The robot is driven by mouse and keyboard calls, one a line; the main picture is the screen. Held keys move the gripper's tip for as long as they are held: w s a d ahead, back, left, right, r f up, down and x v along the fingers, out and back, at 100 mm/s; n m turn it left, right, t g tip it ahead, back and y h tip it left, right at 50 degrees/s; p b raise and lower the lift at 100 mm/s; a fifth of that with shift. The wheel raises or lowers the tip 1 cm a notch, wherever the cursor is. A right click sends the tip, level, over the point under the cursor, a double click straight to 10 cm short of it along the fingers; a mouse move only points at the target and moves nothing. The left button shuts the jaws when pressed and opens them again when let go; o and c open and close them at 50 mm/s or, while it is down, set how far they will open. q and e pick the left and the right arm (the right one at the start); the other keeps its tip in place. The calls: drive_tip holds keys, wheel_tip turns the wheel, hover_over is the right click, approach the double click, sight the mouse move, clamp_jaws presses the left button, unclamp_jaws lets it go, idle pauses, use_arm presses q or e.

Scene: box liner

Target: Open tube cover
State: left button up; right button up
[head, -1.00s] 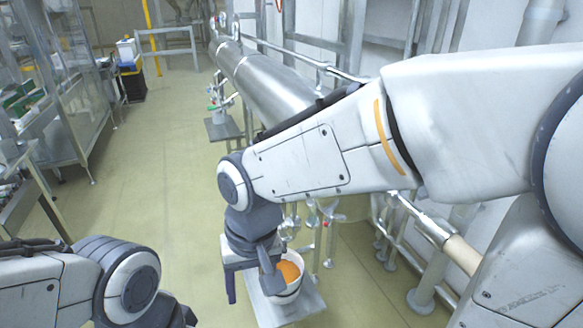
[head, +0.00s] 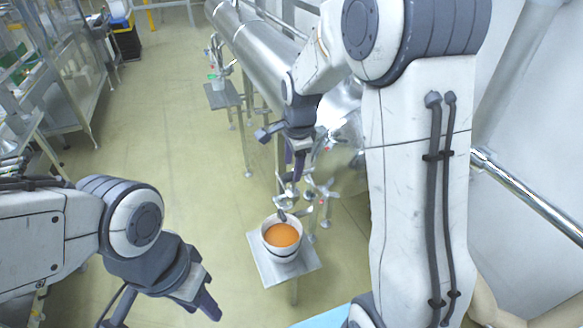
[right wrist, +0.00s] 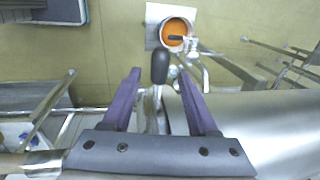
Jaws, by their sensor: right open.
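The large steel tube (head: 245,45) runs from the upper left toward my right arm; its near end is largely hidden behind that arm. A valve with metal handles (head: 322,190) sits below it. In the right wrist view a lever with a dark knob (right wrist: 159,68) shows between the fingers; I cannot tell whether it is the cover's handle. My right gripper (head: 281,150) is open, above and behind the bucket; its purple fingers also show in the right wrist view (right wrist: 160,74), not closed on the lever. My left gripper (head: 200,290) hangs empty at lower left, its jaw opening unclear.
A white bucket of orange liquid (head: 282,238) stands on a small metal stand (head: 262,265) below the valve. Another stand (head: 222,96) is farther back. Metal shelving (head: 65,80) lines the left. The floor between is clear.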

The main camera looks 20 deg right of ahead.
drive_tip(key=shift+w+f, duration=0.15)
drive_tip(key=shift+f, duration=0.6)
drive_tip(key=shift+w+f, duration=0.15)
drive_tip(key=shift+f, duration=0.55)
clamp_jaws()
idle(0.3)
